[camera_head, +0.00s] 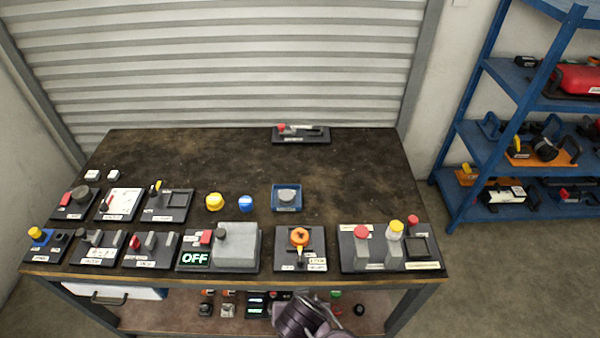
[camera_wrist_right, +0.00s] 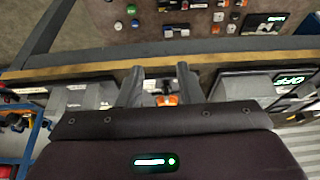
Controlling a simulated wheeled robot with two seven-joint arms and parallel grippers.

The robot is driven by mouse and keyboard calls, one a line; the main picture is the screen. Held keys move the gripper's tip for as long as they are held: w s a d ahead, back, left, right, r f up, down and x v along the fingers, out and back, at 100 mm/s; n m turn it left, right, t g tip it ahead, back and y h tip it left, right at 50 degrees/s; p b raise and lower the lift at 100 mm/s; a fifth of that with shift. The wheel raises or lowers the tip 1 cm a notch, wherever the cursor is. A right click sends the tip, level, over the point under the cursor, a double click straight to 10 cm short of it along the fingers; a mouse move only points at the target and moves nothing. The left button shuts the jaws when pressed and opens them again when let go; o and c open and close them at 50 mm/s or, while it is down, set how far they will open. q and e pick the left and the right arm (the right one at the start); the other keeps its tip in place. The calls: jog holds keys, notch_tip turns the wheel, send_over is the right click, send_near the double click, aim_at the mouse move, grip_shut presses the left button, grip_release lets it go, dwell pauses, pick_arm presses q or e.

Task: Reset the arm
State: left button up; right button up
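My right gripper (camera_wrist_right: 162,78) shows in the right wrist view with its two grey fingers apart. An orange part (camera_wrist_right: 166,99) shows between and beyond the fingers; I cannot tell whether they touch it. In the head view a dark grey part of my arm (camera_head: 308,318) is at the bottom centre, in front of the table's front edge. Above it in the picture is a panel with an orange knob (camera_head: 299,237). My right fingers cannot be made out in the head view. My left gripper is in neither view.
The dark table (camera_head: 250,160) holds several switch panels along its front, including one reading OFF (camera_head: 195,259). A small panel with a red part (camera_head: 300,136) lies at the back edge. The middle back is clear. A blue shelf (camera_head: 470,150) stands at the right.

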jog(key=w+d+f+n+b, duration=0.1)
jog(key=w+d+f, duration=0.3)
jog(key=f, duration=0.5)
jog(key=w+d+f+b, duration=0.15)
jog(key=d+f, duration=0.35)
jog(key=f, duration=0.5)
jog(key=s+d+f+n+g+b, duration=0.1)
jog(key=s+d+f, duration=0.4)
jog(key=f, duration=0.5)
jog(key=s+d+f+g, duration=0.1)
jog(key=s+d+f, duration=0.2)
jog(key=s, duration=0.5)
jog(key=s+d+f+g+b, duration=0.1)
jog(key=s+d+f, duration=0.1)
jog(key=s+f, duration=0.4)
jog(key=s+d+f, duration=0.3)
jog(key=s+f, duration=0.1)
jog(key=s, duration=0.6)
jog(key=shift+s+d+f+g+b, duration=0.2)
jog(key=shift+d+f+g+b, duration=0.15)
jog(key=shift+f+g+b, duration=0.05)
